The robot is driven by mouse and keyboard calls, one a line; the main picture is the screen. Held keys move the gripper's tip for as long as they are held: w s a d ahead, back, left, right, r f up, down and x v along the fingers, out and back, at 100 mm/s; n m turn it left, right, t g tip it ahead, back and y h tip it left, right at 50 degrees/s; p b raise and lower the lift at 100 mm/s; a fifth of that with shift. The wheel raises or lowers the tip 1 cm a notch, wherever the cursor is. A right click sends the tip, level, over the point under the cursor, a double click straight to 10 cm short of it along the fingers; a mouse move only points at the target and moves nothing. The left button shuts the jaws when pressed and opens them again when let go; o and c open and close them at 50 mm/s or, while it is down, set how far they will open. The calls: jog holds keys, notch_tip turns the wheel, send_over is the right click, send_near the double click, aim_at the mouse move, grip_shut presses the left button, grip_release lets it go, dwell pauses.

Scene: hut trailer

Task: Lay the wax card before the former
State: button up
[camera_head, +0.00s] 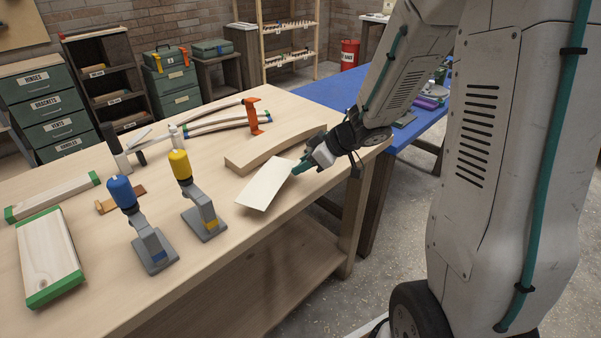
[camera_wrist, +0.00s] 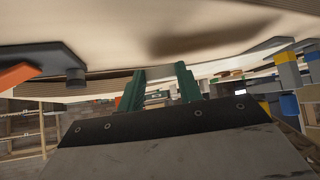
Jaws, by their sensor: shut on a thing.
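The wax card (camera_head: 265,186) is a pale cream rectangular sheet on the near side of the former, over the bench. The former (camera_head: 270,152) is a curved pale wooden block lying on the bench. My gripper (camera_head: 303,167), with green fingertips, is shut on the card's right far corner, near the former's right end. The fingertips also show in the wrist view (camera_wrist: 160,88). I cannot tell whether the card touches the bench or hovers just above it. The card is not clearly distinguishable in the wrist view.
Yellow-topped (camera_head: 196,200) and blue-topped (camera_head: 140,225) tools stand left of the card on the bench (camera_head: 105,268). Green-ended boards (camera_head: 48,252) lie farther left. An orange clamp (camera_head: 252,117) and curved strips lie behind the former. A blue table (camera_head: 335,92) stands beyond.

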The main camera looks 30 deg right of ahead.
aim_at(291, 179)
jog(key=shift+w+a, duration=0.25)
jog(key=shift+w, duration=0.15)
jog(key=shift+w+a+f, duration=0.1)
jog(key=shift+f, duration=1.7)
jog(key=o, duration=1)
jog(key=shift+f, duration=0.15)
jog(key=shift+c, duration=0.2)
